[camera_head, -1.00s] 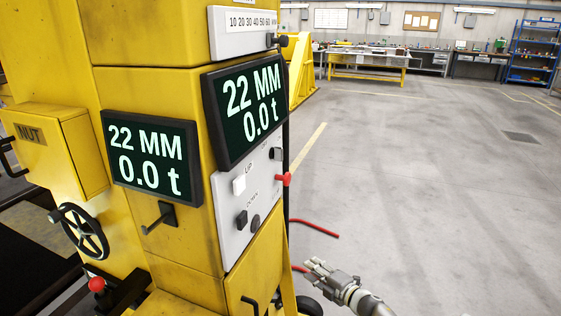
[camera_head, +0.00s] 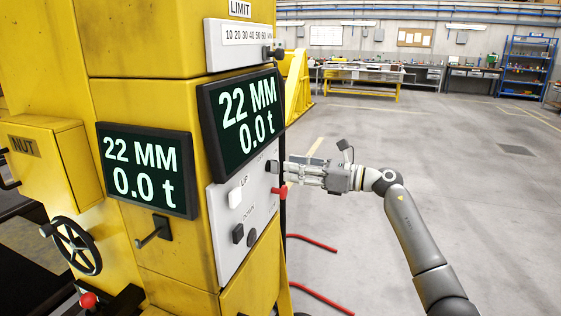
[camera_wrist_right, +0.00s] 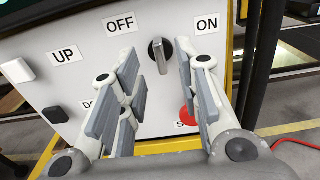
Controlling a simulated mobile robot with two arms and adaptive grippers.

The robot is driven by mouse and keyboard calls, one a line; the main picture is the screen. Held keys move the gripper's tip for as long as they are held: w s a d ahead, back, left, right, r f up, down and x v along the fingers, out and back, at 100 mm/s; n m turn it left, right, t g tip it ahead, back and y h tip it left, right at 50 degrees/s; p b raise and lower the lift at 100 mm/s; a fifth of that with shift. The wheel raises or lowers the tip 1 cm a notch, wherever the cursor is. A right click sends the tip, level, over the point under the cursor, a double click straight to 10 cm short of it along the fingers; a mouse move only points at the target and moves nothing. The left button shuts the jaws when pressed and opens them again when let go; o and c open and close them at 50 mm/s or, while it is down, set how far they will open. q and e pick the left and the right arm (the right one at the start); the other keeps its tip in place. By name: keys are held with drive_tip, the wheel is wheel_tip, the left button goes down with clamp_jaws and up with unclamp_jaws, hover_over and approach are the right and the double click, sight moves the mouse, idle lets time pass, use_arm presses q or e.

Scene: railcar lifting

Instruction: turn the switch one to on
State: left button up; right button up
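In the right wrist view, the switch (camera_wrist_right: 161,56) is a dark round knob with a grey grip bar on the light panel. It sits between the OFF label (camera_wrist_right: 120,24) and the ON label (camera_wrist_right: 208,24), its bar near upright. My right gripper (camera_wrist_right: 158,78) is open, its fingers on either side of the switch in the picture; I cannot tell whether they touch it. In the head view, my right gripper (camera_head: 288,172) is at the right edge of the control panel (camera_head: 226,226) on the yellow column. My left gripper is not in view.
A red button (camera_wrist_right: 187,114) sits below the switch, partly behind a finger. A white UP button (camera_wrist_right: 17,70) and a black button (camera_wrist_right: 55,114) are at the left. Above hangs a display (camera_head: 243,117) reading 22 MM and 0.0 t. The floor at the right is open.

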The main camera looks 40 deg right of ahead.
sight(274, 166)
drive_tip(key=shift+p+x, duration=0.65)
drive_tip(key=shift+x, duration=1.6)
drive_tip(key=shift+c, duration=0.3)
clamp_jaws()
